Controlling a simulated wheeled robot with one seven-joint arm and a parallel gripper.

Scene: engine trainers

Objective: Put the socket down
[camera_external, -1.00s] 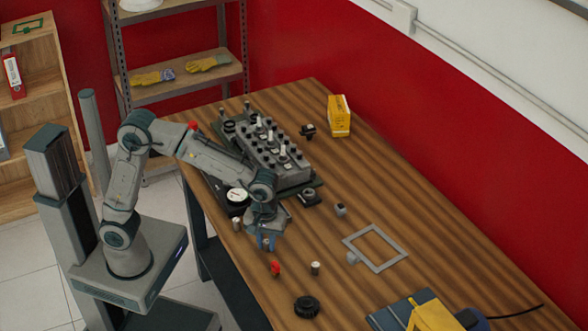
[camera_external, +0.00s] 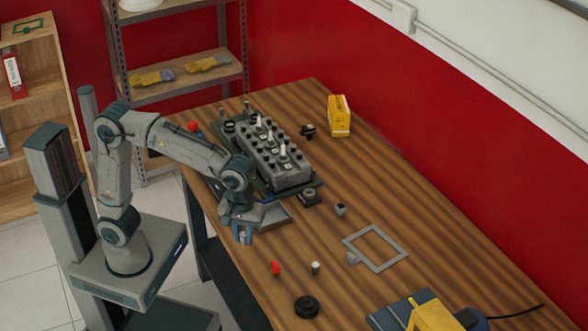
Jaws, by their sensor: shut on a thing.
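My gripper (camera_external: 244,236) is at the left edge of the wooden workbench, pointing down in front of the engine trainer. It is shut on a small metal socket (camera_external: 243,239), of which only a little shows between the fingers. I cannot tell whether the socket touches the bench top. Another small metal cylinder (camera_external: 315,268) stands upright on the bench to the right of a small red part (camera_external: 275,268).
The engine block (camera_external: 275,160) stands behind my gripper. A grey square frame (camera_external: 374,248), a black round knob (camera_external: 306,307) and a yellow box (camera_external: 339,116) are on the workbench (camera_external: 400,210). Bare wood lies between them.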

